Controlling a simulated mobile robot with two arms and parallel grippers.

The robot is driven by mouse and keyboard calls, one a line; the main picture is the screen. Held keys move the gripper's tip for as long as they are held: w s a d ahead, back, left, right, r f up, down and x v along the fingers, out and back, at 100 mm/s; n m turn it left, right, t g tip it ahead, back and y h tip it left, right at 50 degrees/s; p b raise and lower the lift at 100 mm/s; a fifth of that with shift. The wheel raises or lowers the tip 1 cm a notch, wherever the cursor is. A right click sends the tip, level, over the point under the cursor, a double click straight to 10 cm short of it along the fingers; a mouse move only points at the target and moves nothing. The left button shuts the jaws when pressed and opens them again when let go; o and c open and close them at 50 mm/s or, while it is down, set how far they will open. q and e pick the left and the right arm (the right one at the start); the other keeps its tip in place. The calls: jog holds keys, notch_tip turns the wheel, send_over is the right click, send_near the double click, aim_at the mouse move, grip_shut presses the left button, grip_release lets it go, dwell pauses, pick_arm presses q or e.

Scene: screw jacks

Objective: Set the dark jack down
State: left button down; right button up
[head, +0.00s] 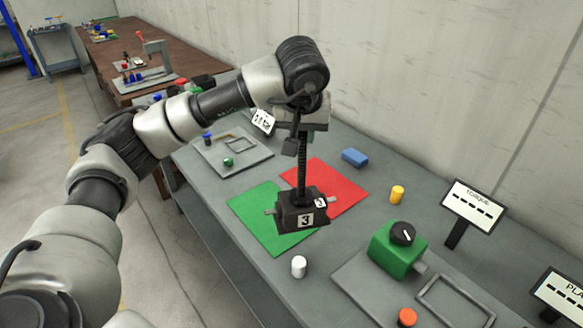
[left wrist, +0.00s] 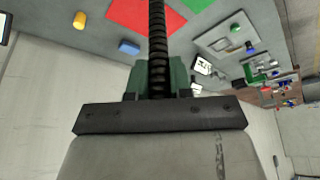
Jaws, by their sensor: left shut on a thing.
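The dark jack (head: 303,214) has a black block base marked 3, a small bar out of its side and a tall threaded screw. It is upright, its base overlapping the right part of the green mat (head: 262,228) and the near edge of the red mat (head: 340,184). I cannot tell whether its base touches the table. My left gripper (head: 293,146) is at the upper end of the screw, shut on the jack. In the left wrist view, the screw (left wrist: 157,45) runs up between the fingers (left wrist: 160,80); the base is not seen there. My right gripper is not in view.
On the grey table (head: 370,238), a white cylinder (head: 299,267) stands just in front of the jack. A blue block (head: 354,158), yellow cylinder (head: 397,194) and green box with a black knob (head: 394,256) stand to the right. A grey tray (head: 230,152) lies behind left.

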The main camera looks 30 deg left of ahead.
pick_arm(q)
jog(key=w+a+f+p, duration=0.5)
jog(key=a+f+p, duration=0.1)
jog(key=a+f, duration=0.3)
jog(key=shift+a+f, duration=0.3)
jog(key=shift+a, duration=0.15)
jog(key=c, duration=1.5)
grip_release()
jog(key=shift+s+f, duration=0.25)
jog(key=shift+f, duration=0.2)
jog(key=o, duration=0.5)
jog(key=shift+s+d+r, duration=0.2)
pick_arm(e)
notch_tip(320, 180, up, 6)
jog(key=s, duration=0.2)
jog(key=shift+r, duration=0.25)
pick_arm(q)
jog(key=shift+w, duration=0.1)
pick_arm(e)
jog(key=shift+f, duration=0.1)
pick_arm(q)
jog(key=b+v, duration=0.4)
jog(key=v, duration=0.8)
jog(key=shift+f, duration=0.1)
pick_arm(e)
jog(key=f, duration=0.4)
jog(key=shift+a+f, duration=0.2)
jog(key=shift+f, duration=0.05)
